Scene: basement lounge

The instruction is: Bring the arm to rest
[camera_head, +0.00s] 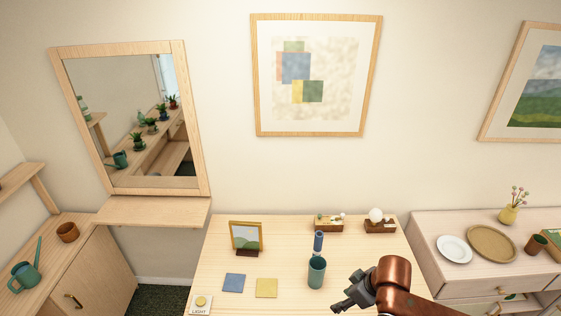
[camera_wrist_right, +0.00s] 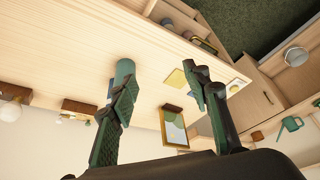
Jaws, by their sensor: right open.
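My right arm (camera_head: 394,285) comes in from the bottom right of the head view, copper-brown with a dark gripper (camera_head: 347,292) pointing left over the front of the wooden desk (camera_head: 215,262). The gripper is open, and nothing shows between its fingers in the right wrist view (camera_wrist_right: 158,82). A teal cup (camera_head: 317,273) is just left of the gripper; in the wrist view the cup (camera_wrist_right: 125,70) shows partly hidden behind one finger. I cannot tell whether they touch. My left gripper is out of view.
A blue cylinder (camera_head: 318,242) shows at the cup's far side. Blue (camera_head: 234,283) and yellow (camera_head: 266,288) squares, a photo frame (camera_head: 246,237), a light switch (camera_head: 201,303) and two small wooden holders (camera_head: 329,224) (camera_head: 381,226) are on the desk. A dresser (camera_head: 425,235) adjoins at right.

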